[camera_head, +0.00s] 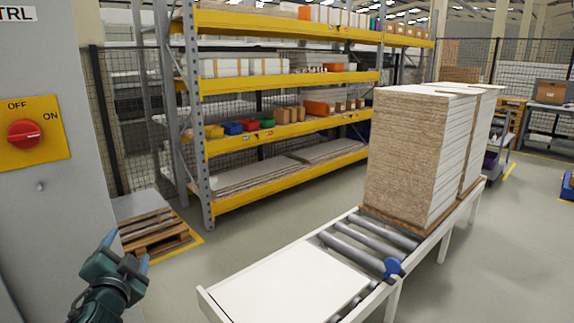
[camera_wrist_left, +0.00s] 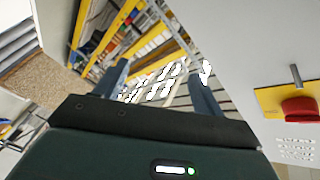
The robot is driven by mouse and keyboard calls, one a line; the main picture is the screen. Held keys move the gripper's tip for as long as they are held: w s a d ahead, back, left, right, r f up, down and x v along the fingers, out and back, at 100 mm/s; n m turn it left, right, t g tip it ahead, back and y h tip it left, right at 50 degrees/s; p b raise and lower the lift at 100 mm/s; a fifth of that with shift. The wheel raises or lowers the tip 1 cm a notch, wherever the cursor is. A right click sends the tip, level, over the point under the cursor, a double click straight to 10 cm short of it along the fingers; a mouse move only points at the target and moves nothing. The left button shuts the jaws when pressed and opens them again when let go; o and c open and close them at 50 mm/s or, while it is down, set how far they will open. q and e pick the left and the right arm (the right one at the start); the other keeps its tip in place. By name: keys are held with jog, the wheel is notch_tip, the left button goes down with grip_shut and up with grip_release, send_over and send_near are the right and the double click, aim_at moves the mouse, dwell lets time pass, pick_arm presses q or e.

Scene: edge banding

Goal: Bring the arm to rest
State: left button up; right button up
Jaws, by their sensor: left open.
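My left gripper (camera_head: 126,253) is at the lower left of the head view, dark green with blue-grey fingers. Its fingers are apart with nothing between them. In the left wrist view the two fingers (camera_wrist_left: 160,82) stand apart, with the shelving and floor behind them. The gripper is clear of the grey cabinet (camera_head: 50,215) and touches nothing that I can see. My right gripper is in neither view.
A red switch (camera_head: 24,133) on a yellow plate is on the cabinet at left. A wooden pallet (camera_head: 155,232) lies beyond the gripper. A roller conveyor (camera_head: 350,250) carries a white board (camera_head: 285,285) and stacked panels (camera_head: 410,155). Yellow shelving (camera_head: 290,133) stands behind. Floor between is clear.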

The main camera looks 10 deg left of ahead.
pick_arm(q)
jog(key=s+d+f+m+g+h, duration=0.1)
jog(key=s+d+f+g+h, duration=0.2)
jog(key=f, duration=0.6)
jog(key=s+d+f+m+h, duration=0.1)
jog(key=s+d+f+h, duration=0.2)
jog(key=s+d+f, duration=0.45)
jog(key=s+d+f+g+h, duration=0.3)
jog(key=s+d+f+g, duration=0.15)
jog(key=s+f, duration=0.8)
jog(key=d+r+n+t, duration=0.1)
jog(key=d+r+n, duration=0.1)
jog(key=d+n, duration=0.3)
jog(key=d, duration=0.4)
jog(key=shift+d+n+h, duration=0.2)
jog(key=shift+n+h, duration=0.2)
jog(key=shift+r+t, duration=0.1)
jog(key=shift+t, duration=0.15)
